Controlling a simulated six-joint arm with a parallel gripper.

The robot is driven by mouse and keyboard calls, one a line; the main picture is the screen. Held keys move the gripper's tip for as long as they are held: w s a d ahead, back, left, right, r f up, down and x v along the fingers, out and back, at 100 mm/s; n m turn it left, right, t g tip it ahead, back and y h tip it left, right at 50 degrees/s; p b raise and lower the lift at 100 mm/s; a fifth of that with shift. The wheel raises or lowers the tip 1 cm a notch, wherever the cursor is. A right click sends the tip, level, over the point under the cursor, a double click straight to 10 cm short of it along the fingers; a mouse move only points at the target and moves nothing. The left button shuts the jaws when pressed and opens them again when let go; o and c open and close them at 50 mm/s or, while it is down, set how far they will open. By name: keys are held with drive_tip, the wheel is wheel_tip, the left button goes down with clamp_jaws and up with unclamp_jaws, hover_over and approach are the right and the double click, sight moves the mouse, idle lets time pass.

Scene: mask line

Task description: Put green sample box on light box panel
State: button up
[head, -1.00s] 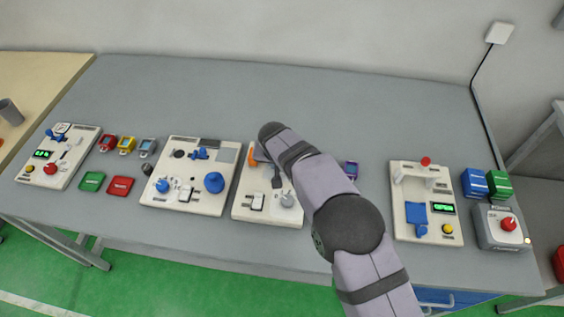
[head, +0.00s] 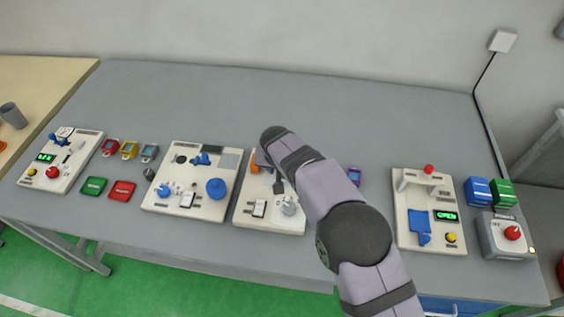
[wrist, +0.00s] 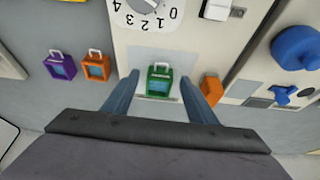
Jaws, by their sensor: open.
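The green sample box (wrist: 159,81), with a pale handle and a small window, stands between the fingers of my gripper (wrist: 160,77) in the wrist view. The jaws are open, one finger on each side of the box, with small gaps apparent. The box appears to be on the pale rectangular light box panel (wrist: 148,56) of the white dial board (wrist: 125,42); its exact contact underneath is hidden. In the head view my arm hides the green box, and my gripper (head: 276,184) shows only partly over the dial board (head: 270,221).
An orange part (wrist: 211,88) sits close to the right finger. A purple box (wrist: 60,65) and an orange box (wrist: 96,66) stand to the left. The board also carries a numbered dial (wrist: 148,10) and a switch (wrist: 217,9). The back of the table is clear.

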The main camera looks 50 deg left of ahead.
drive_tip(key=b+v, duration=0.3)
drive_tip(key=v, duration=0.7)
drive_tip(key=shift+r, duration=0.35)
drive_tip(key=shift+d, duration=0.15)
drive_tip(key=w+d+m+h, duration=0.1)
drive_tip(key=w+d, duration=0.5)
drive_tip(key=d, duration=0.4)
drive_tip(key=w+d+m+g+h, duration=0.1)
drive_tip(key=w+d+m, duration=0.1)
drive_tip(key=w+d, duration=0.5)
drive_tip(key=w+d+m+h, duration=0.1)
drive_tip(key=w+d, duration=0.3)
drive_tip(key=d, duration=0.8)
drive_tip(key=s+d+f+m+g, duration=0.1)
drive_tip(key=s+d, duration=0.1)
drive_tip(key=d, duration=0.7)
drive_tip(key=s+d+f+m, duration=0.1)
drive_tip(key=s+d, duration=0.1)
drive_tip(key=d, duration=0.7)
drive_tip(key=s+d+f+m+g, duration=0.1)
drive_tip(key=s+d+f+m, duration=0.1)
drive_tip(key=s+d, duration=0.7)
drive_tip(key=shift+s+d+f+m, duration=0.4)
drive_tip(key=shift+d+f, duration=0.2)
drive_tip(key=shift+d, duration=0.1)
